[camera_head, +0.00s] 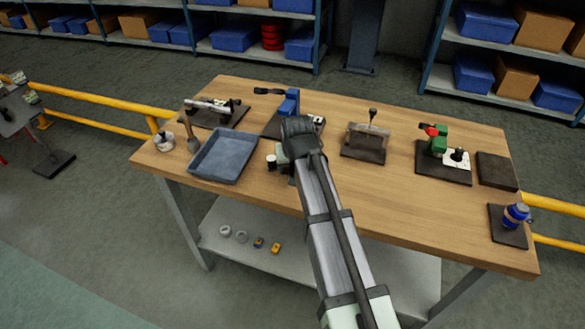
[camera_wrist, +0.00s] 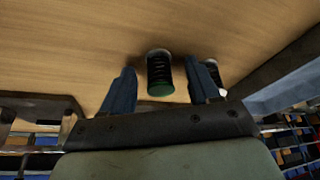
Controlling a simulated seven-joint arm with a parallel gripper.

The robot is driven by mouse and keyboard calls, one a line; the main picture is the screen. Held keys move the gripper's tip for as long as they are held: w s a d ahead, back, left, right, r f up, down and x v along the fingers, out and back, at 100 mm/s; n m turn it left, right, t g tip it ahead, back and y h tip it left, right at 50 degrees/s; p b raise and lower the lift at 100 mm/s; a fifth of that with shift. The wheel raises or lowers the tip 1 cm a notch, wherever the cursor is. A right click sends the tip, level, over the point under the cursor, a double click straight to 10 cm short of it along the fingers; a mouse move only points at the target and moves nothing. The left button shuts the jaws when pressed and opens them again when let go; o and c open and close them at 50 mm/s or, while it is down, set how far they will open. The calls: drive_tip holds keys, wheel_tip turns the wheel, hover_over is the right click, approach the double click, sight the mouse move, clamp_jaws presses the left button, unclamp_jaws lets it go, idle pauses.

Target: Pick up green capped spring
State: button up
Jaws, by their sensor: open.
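The green capped spring (camera_wrist: 160,74) shows in the wrist view as a dark coil with a green cap at one end and a pale end at the other. It stands between the two blue fingers of my gripper (camera_wrist: 161,88), which is open, with a gap visible on both sides of the spring. In the head view my gripper (camera_head: 286,166) is low over the middle of the workbench (camera_head: 350,205). My arm hides most of the area there, and I cannot clearly make out the spring in that view.
A small black-and-white cylinder (camera_head: 271,162) stands just left of my gripper. The blue-grey tray (camera_head: 224,155) lies farther left. A dark fixture (camera_head: 365,145) and a green-and-red device (camera_head: 438,140) stand to the right.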

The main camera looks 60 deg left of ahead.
drive_tip(key=shift+c, duration=0.2)
clamp_jaws()
idle(0.4)
